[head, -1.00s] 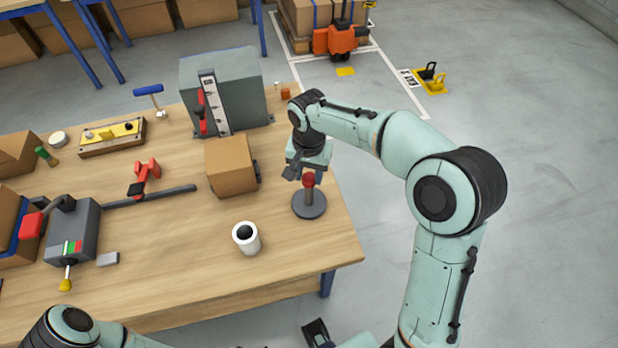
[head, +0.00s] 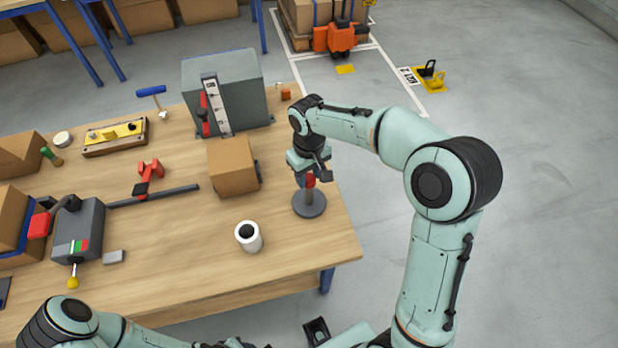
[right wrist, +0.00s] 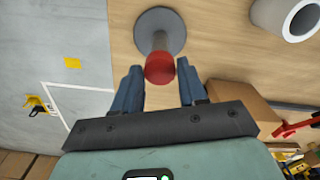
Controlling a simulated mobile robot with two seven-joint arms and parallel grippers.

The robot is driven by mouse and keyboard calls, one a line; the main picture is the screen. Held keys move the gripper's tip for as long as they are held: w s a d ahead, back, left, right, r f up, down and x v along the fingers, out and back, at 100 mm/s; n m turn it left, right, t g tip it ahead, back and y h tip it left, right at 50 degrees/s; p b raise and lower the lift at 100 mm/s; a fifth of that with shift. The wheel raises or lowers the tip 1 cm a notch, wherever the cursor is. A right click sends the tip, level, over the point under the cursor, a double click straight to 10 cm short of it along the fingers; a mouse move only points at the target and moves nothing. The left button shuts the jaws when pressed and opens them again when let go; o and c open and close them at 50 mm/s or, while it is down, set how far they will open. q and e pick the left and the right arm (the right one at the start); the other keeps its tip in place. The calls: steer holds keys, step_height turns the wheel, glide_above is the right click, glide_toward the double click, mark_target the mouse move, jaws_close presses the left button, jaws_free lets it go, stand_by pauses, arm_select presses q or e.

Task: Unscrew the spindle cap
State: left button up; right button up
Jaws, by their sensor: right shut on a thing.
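The spindle cap (head: 310,179) is a small red cap on top of a grey spindle (head: 309,197). The spindle stands upright on a round dark base (head: 309,208) near the table's right edge. My right gripper (head: 312,177) is at the cap from above, with its fingers on either side, shut on it. In the right wrist view the red cap (right wrist: 159,68) shows between the two blue-grey fingers of the right gripper (right wrist: 160,86); the spindle (right wrist: 159,40) and its base (right wrist: 160,24) lie behind it.
A white cup (head: 248,237) stands left of and nearer than the spindle. A cardboard box (head: 232,166) is to its left, and a grey machine (head: 230,92) stands behind. A grey device (head: 78,230) with a red part is at the left. The table front between is clear.

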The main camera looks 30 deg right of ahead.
steer(key=n+p, duration=0.1)
steer(key=n, duration=0.4)
steer(key=shift+r, duration=0.1)
steer(key=n+p, duration=0.1)
steer(key=n, duration=0.3)
arm_select(q)
steer(key=w+r, duration=0.2)
steer(key=r, duration=0.1)
arm_select(e)
steer(key=shift+n, duration=0.4)
arm_select(q)
steer(key=shift+r, duration=0.1)
arm_select(e)
steer(key=n+p, duration=0.3)
steer(key=n, duration=0.6)
steer(key=shift+n, duration=0.4)
arm_select(q)
steer(key=shift+t, duration=0.3)
steer(key=w+r, duration=0.3)
steer(key=shift+w+r, duration=0.2)
steer(key=shift+r, duration=0.1)
